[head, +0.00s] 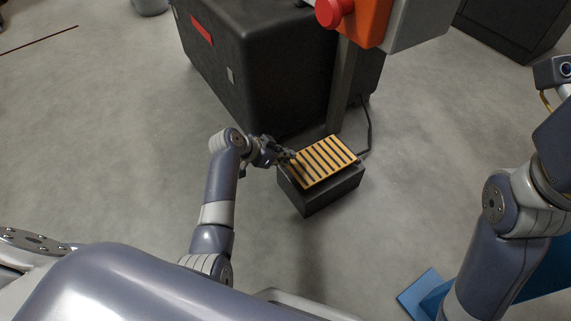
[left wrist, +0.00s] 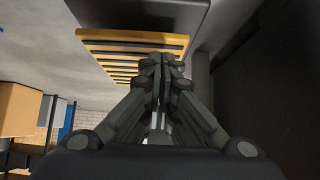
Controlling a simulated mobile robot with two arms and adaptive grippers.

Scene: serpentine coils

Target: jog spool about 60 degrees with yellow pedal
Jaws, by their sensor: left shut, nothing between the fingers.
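The yellow pedal (head: 324,161) has black stripes and sits on a dark box-shaped base (head: 325,196) on the floor. My left gripper (head: 291,156) is shut and empty, with its fingertips at the left edge of the pedal. In the left wrist view the closed fingertips (left wrist: 161,62) overlap the edge of the striped pedal (left wrist: 112,50). I cannot tell whether they touch it. The spool is not in view. My right arm shows at the right of the head view, but its gripper is out of the frame.
A large black case (head: 265,70) stands just behind the pedal. A grey post (head: 341,90) rises beside it, carrying an orange box (head: 362,22) with a red button (head: 333,11). A cable (head: 369,130) runs from the pedal. A blue object (head: 424,288) lies at lower right. Floor to the left is clear.

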